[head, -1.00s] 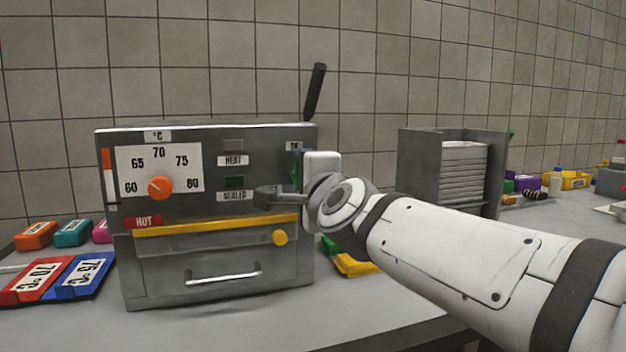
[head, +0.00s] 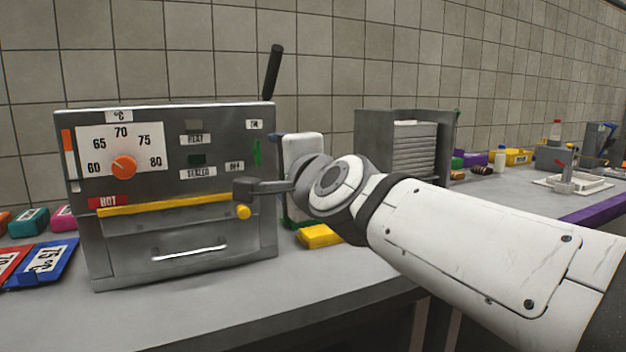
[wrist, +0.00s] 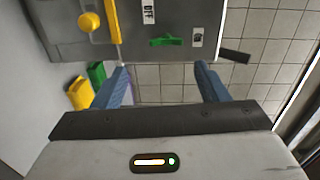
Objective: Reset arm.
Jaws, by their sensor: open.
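My gripper is open and empty. Its two blue fingers (wrist: 163,78) stand wide apart in the wrist view, with wall tiles and part of the grey machine beyond them. In the head view my white wrist housing (head: 303,160) is beside the right edge of the machine (head: 140,240), and the fingers are mostly hidden. The machine's green switch (head: 257,152) shows uncovered between its ON and OFF labels. In the wrist view the green switch (wrist: 165,41) lies ahead of the fingers, apart from them.
A yellow block (head: 320,236) lies under my wrist on the counter. A grey rack (head: 440,128) stands behind my arm. Red and blue temperature cards (head: 50,262) lie left of the machine. Tiled wall closes off the back; the front counter is clear.

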